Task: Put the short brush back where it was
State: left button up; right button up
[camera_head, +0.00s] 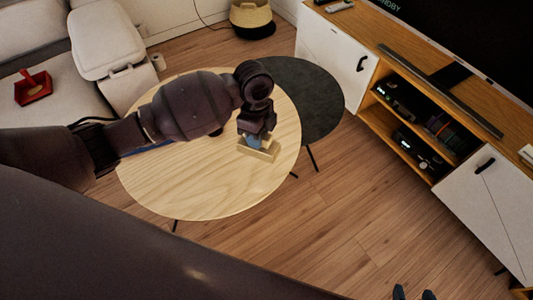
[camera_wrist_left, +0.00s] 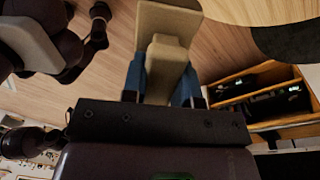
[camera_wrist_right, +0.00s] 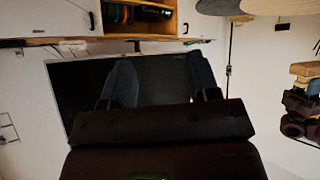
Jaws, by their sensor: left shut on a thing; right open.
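A pale wooden brush with a block-like head (camera_head: 258,153) is held over the round light-wood table (camera_head: 210,200), near its right side. My left gripper (camera_head: 255,140) points down and is shut on it. In the left wrist view the brush (camera_wrist_left: 165,22) stands out between the blue fingers. In the right wrist view the brush (camera_wrist_right: 306,71) shows at the right edge, seemingly apart from the table top. My right gripper (camera_head: 413,293) is at the bottom edge of the head view, open and empty; its spread fingers also show in the right wrist view (camera_wrist_right: 160,80).
A dark round table (camera_head: 305,95) adjoins the wooden one. A red tray or dustpan (camera_head: 33,88) lies on the sofa at left. A TV cabinet (camera_head: 350,60) stands at right, and a basket (camera_head: 251,17) at the back. The wooden table's front is clear.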

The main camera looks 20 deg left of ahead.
pick_arm(q)
jog(key=w+a+f+m+t+b, duration=0.1)
jog(key=w+a+f+m+b, duration=0.15)
jog(key=w+m, duration=0.6)
jog(key=w+a+f+m+b, duration=0.1)
jog(key=w+f+m+b, duration=0.3)
jog(key=m, duration=0.7)
jog(key=shift+m+y, duration=0.25)
jog(key=shift+y, duration=0.05)
jog(key=f+b, duration=0.2)
jog(key=f, duration=0.4)
jog(key=f+b, duration=0.2)
jog(key=f, duration=0.3)
jog(key=w+f+b, duration=0.1)
jog(key=f+b, duration=0.1)
jog(key=f, duration=0.4)
jog(key=shift+d+f, duration=0.3)
jog(key=shift+f, duration=0.4)
jog(key=shift+w+r, duration=0.1)
jog(key=shift+r, duration=0.05)
jog(key=shift+f, duration=0.2)
jog(key=o, duration=0.9)
pick_arm(e)
notch_tip(320, 180, down, 7)
jog(key=a+n, duration=0.1)
jog(key=shift+w+r+n+y, duration=0.2)
jog(key=shift+w+n+y, duration=0.1)
jog(key=shift+w+y, duration=0.1)
